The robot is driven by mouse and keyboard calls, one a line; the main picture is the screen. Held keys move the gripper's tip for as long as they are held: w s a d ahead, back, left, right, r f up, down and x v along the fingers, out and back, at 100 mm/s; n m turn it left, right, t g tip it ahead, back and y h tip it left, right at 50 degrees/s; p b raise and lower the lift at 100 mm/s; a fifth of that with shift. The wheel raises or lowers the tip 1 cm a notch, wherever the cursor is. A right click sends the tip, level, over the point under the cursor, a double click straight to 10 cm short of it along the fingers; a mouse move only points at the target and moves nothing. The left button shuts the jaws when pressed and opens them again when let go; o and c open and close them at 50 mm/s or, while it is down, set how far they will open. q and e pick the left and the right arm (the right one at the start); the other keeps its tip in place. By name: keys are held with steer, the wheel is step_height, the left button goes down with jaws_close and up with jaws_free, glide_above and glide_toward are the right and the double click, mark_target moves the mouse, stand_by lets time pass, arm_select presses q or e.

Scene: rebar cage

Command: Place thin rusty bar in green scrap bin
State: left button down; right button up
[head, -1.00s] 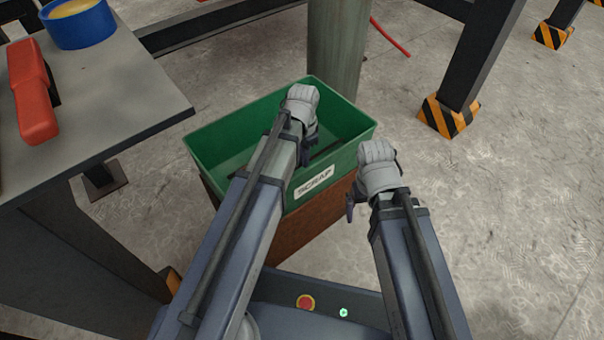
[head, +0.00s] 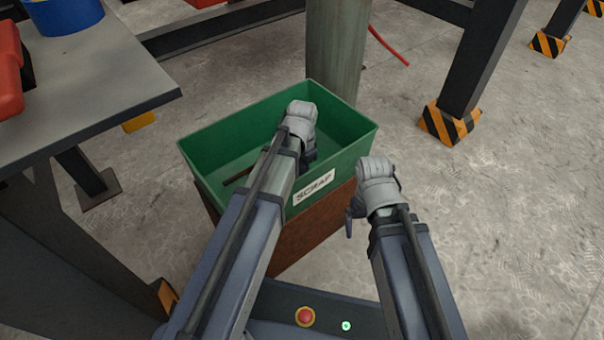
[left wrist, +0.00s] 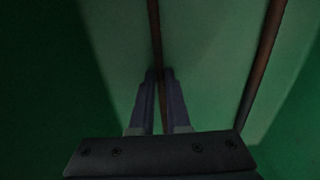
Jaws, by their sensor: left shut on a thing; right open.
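The green scrap bin (head: 350,158), with a SCRAP label on its front, stands below my arms. My left gripper (head: 308,157) reaches down into it; its fingertips are hidden in the head view. In the left wrist view, the left gripper (left wrist: 160,76) is shut on a thin rusty bar (left wrist: 155,32), with green bin surface behind it. A second brown bar (left wrist: 264,70) lies to the right, apart from the fingers. A short brown bar end (head: 238,176) shows inside the bin; I cannot tell which bar it is. My right gripper (head: 350,214) is open and appears empty, right of the bin.
A grey table (head: 120,85) at upper left carries a red object (head: 10,75) and a blue round container (head: 62,14). A grey-green post (head: 337,50) stands behind the bin. A dark post with a striped foot (head: 448,124) is to the right. Floor at right is clear.

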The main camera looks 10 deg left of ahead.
arm_select(q)
steer(key=c, duration=0.9)
jaws_free()
steer(key=shift+r, duration=0.1)
step_height(320, 180, up, 12)
steer(key=p, duration=1.2)
